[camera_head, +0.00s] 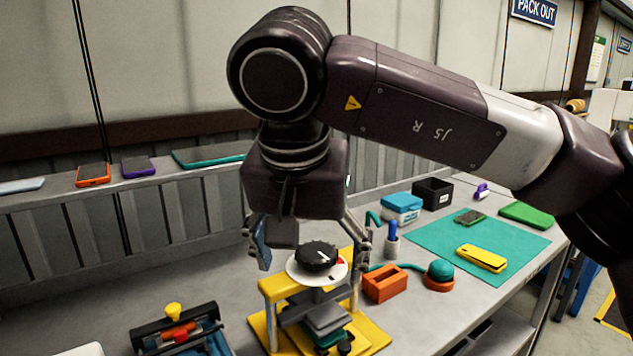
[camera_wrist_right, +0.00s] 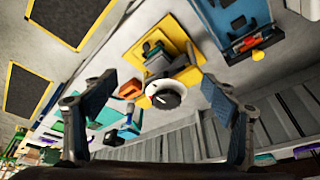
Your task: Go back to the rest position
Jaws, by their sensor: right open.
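My right gripper (camera_head: 308,250) hangs from its arm over the bench, pointing down, with its two fingers spread. Between and just below the fingers is a black knob (camera_head: 316,256) on a white round dial, on top of a yellow press-like stand (camera_head: 270,290). In the right wrist view the open fingers of my right gripper (camera_wrist_right: 158,110) frame the knob (camera_wrist_right: 165,95) with a visible gap on both sides. Nothing is held. My left gripper is in neither view.
A blue-and-black fixture (camera_head: 180,330) with a yellow knob stands at the front left. An orange block (camera_head: 385,284), a teal-topped button (camera_head: 440,272) and a teal mat (camera_head: 460,235) with a yellow phone (camera_head: 481,258) lie to the right. A ledge with phones (camera_head: 138,166) runs behind.

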